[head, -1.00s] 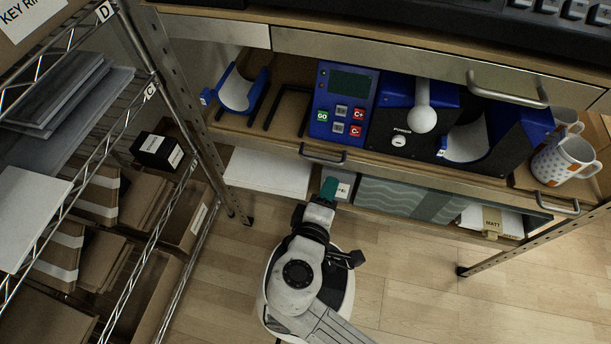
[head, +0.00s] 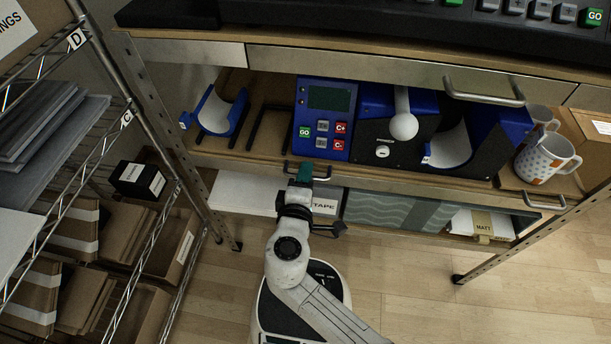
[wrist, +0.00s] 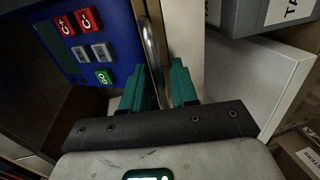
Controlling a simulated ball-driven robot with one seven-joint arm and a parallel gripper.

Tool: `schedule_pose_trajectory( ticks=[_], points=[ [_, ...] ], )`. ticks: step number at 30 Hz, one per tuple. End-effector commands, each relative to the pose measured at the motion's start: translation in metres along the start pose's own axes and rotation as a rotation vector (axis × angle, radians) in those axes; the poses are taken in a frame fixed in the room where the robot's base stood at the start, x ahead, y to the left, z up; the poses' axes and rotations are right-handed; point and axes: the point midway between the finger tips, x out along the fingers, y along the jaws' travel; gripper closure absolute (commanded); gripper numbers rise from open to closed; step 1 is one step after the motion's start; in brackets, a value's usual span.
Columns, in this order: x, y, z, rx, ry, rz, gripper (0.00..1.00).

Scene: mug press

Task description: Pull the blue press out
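The blue press (head: 375,100) has blue and black parts and a white ball-ended lever. It stands on a wooden pull-out shelf (head: 240,160) under the worktop, beside the blue control box (head: 324,112), which also shows in the wrist view (wrist: 80,57). A metal handle (head: 307,170) is on the shelf's front edge. My gripper (head: 304,173) is at this handle. In the wrist view my gripper (wrist: 160,85) has its teal fingers apart, and the handle (wrist: 154,55) runs between them. Whether a finger touches it, I cannot tell.
Wire shelving (head: 105,150) with boxes stands on the left. Mugs (head: 546,160) stand on the right, above a second handle (head: 545,202). A tape box (head: 325,206) and a wavy-patterned box (head: 395,211) lie below. Floor (head: 400,290) is clear at front right.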

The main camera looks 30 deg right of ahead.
Motion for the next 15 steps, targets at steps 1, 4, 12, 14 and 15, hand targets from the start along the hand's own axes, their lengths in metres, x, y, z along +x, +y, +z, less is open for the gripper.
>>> schedule_pose_trajectory(
  ticks=[1,4,12,14,15],
  points=[
    [0.0018,0.0001,0.0001,0.0,-0.001,0.0,0.72],
    [0.0027,0.0002,0.0001,0.0,0.0,0.0,0.72],
    [0.0024,0.0001,0.0002,0.0,0.0,0.0,0.81],
    [0.0024,0.0001,0.0002,0.0,0.0,0.0,0.87],
    [0.0023,0.0001,0.0002,0.0,0.0,0.0,0.91]
  ],
)
